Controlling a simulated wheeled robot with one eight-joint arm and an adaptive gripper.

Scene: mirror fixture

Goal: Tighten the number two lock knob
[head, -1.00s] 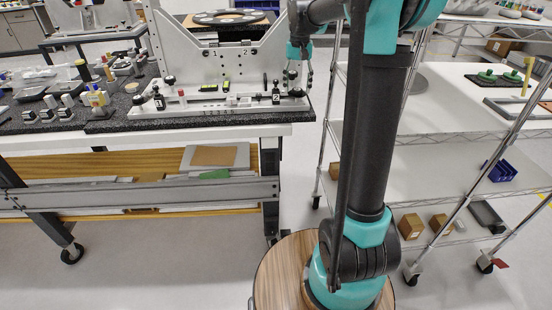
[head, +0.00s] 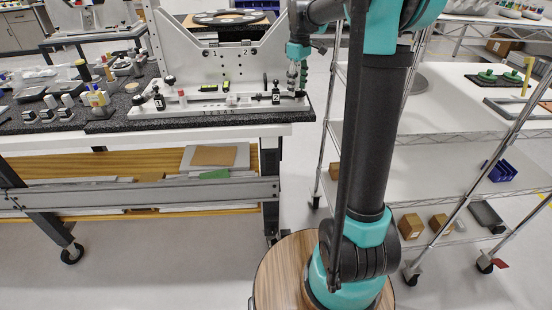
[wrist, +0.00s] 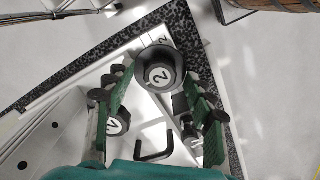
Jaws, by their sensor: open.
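In the wrist view, a round black knob marked 2 (wrist: 160,70) lies between the fingertips of my gripper (wrist: 160,88). The green, padded fingers stand apart on either side of it; I cannot tell whether either touches it. A second dark part with a white 2 label (wrist: 118,122) sits by the left finger. In the head view, my gripper (head: 297,84) points down over the right end of the fixture's base plate (head: 215,106). A black post with a white 2 label (head: 276,97) stands just left of it.
A black post labelled 1 (head: 158,101) stands at the plate's left end. The fixture's upright grey frame (head: 220,62) rises behind. A bent black handle (wrist: 155,145) lies below the knob in the wrist view. A wire shelf rack (head: 430,130) stands to the right.

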